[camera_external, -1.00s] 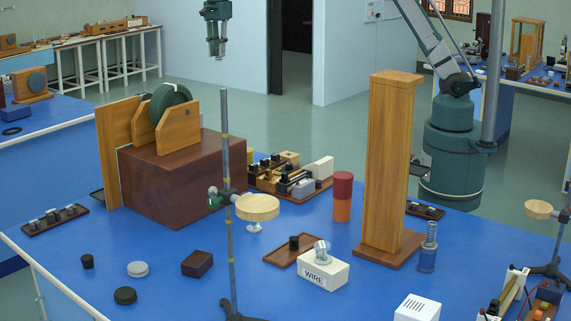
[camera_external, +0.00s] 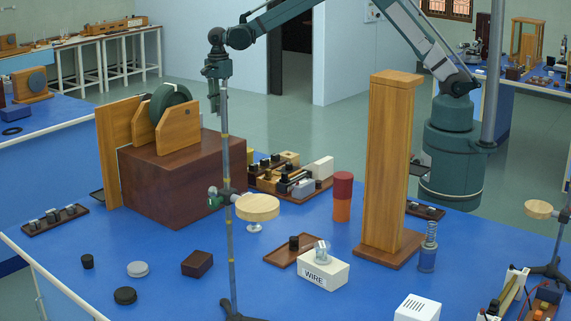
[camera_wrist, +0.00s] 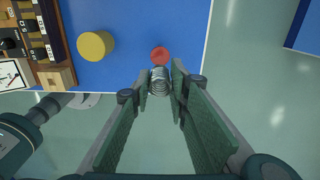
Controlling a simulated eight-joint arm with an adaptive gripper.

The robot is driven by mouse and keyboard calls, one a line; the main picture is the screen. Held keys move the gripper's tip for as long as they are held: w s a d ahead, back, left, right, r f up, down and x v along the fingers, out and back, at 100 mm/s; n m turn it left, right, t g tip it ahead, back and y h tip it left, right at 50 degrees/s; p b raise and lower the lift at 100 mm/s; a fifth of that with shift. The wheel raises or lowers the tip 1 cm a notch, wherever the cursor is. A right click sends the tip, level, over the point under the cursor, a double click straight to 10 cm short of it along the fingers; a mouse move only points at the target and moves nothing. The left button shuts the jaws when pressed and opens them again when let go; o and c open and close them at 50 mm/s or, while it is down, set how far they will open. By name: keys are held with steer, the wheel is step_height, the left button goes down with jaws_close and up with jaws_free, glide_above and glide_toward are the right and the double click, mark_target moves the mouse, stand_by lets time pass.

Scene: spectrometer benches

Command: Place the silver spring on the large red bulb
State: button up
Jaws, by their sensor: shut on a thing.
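My gripper (camera_external: 217,102) hangs pointing down above the back of the table, behind the metal stand pole. In the wrist view its green fingers (camera_wrist: 160,80) are shut on a silver coiled spring (camera_wrist: 160,85). A small round red thing (camera_wrist: 160,55), seen from above, lies just beyond the spring near the table edge, apparently the red bulb. The height between spring and bulb cannot be told. I cannot make out this bulb in the outside view, where the brown box may hide it.
A yellow round thing (camera_wrist: 96,45) stands left of the red one. A wooden board with meters (camera_wrist: 45,45) is further left. The brown box (camera_external: 180,180), stand pole (camera_external: 226,160) and tall wooden column (camera_external: 388,165) rise from the table. Another spring (camera_external: 430,232) stands on a blue cylinder.

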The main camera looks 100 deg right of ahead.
steer(key=shift+f, duration=0.2)
steer(key=shift+f, duration=3.15)
steer(key=shift+f, duration=1.85)
steer(key=shift+f, duration=0.15)
steer(key=o, duration=0.7)
steer(key=shift+o, duration=0.3)
